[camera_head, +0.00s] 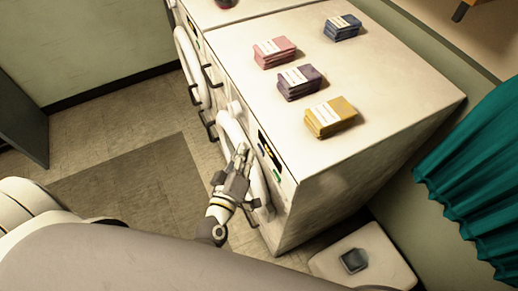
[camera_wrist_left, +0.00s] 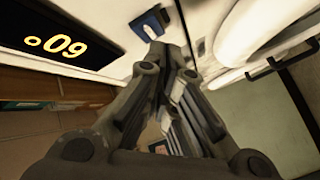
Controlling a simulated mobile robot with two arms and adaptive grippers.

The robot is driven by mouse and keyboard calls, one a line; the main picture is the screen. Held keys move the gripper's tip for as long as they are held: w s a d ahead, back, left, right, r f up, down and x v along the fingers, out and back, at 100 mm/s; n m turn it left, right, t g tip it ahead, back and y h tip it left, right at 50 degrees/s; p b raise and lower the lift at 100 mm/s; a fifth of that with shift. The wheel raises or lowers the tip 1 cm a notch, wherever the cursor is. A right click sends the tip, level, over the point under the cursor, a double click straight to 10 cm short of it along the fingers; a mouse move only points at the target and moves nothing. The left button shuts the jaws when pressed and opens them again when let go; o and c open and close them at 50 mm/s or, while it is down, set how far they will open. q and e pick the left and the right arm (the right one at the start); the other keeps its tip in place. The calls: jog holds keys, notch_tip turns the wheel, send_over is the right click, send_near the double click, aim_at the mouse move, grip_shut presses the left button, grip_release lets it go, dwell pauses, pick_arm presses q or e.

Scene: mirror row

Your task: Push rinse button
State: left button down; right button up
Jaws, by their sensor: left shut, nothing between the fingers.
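The washing machine front with a dark display (camera_head: 269,153) is at the centre of the head view. In the left wrist view the display (camera_wrist_left: 55,45) glows with yellow digits. A blue button (camera_wrist_left: 151,22) on the pale panel sits just beyond my fingertips in that view; its label cannot be read. A green mark (camera_head: 277,176) shows lower on the panel in the head view. My left gripper (camera_head: 241,152) is shut and empty, pointing up along the machine front beside the panel. I cannot tell whether its tips touch anything. My right gripper is out of view.
Folded cloth stacks, yellow (camera_head: 330,117), purple (camera_head: 300,82), pink (camera_head: 274,52) and blue (camera_head: 342,27), lie on the machine top (camera_head: 390,90). Door handles (camera_head: 211,76) stick out along the row. A white stool (camera_head: 360,255) and teal curtain (camera_head: 480,170) are at right. Floor at left is clear.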

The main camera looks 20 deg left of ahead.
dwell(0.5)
pick_arm(q)
jog(key=shift+w+d+p, duration=0.3)
jog(key=shift+w+d, duration=0.1)
dwell(0.4)
jog(key=shift+s+a, duration=0.45)
jog(key=s+a, duration=0.4)
jog(key=shift+s+a+p, duration=0.1)
jog(key=shift+p, duration=0.25)
dwell(0.4)
